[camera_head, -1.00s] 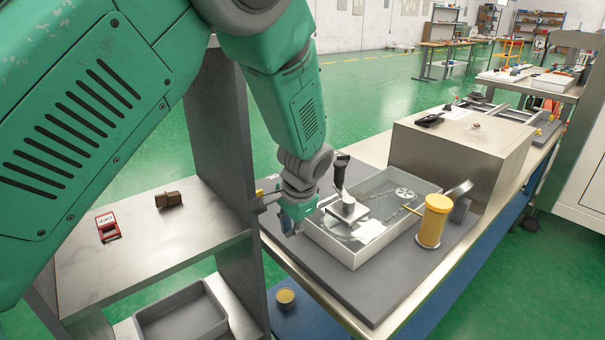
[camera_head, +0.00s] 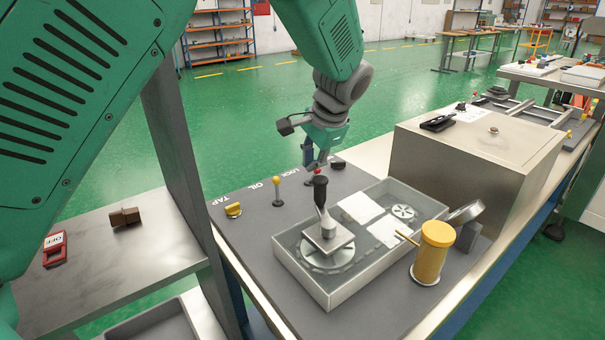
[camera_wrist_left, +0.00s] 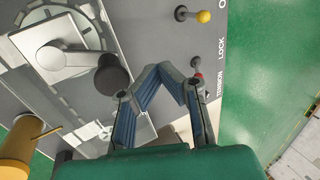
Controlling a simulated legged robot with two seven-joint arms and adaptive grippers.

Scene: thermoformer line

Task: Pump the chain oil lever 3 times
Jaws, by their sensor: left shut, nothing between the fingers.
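The oil lever (camera_head: 277,190), a short post with a yellow ball knob, stands upright beside the word OIL on the grey panel. Its yellow knob also shows at the top of the left wrist view (camera_wrist_left: 203,17). My left gripper (camera_head: 314,167) is shut and empty, to the right of the oil lever in the head view and apart from it. In the left wrist view its fingertips (camera_wrist_left: 174,75) are close to a red-knobbed lever (camera_wrist_left: 197,76) by the words TENSION and LOCK. My right gripper is not in view.
A yellow tap (camera_head: 233,210) is left of the oil lever. A clear-covered tray (camera_head: 335,300) with a black-handled press (camera_head: 321,195) is close to my gripper. A yellow cylinder (camera_head: 433,253) and steel box (camera_head: 480,155) stand to the right. A shelf (camera_head: 130,262) is at left.

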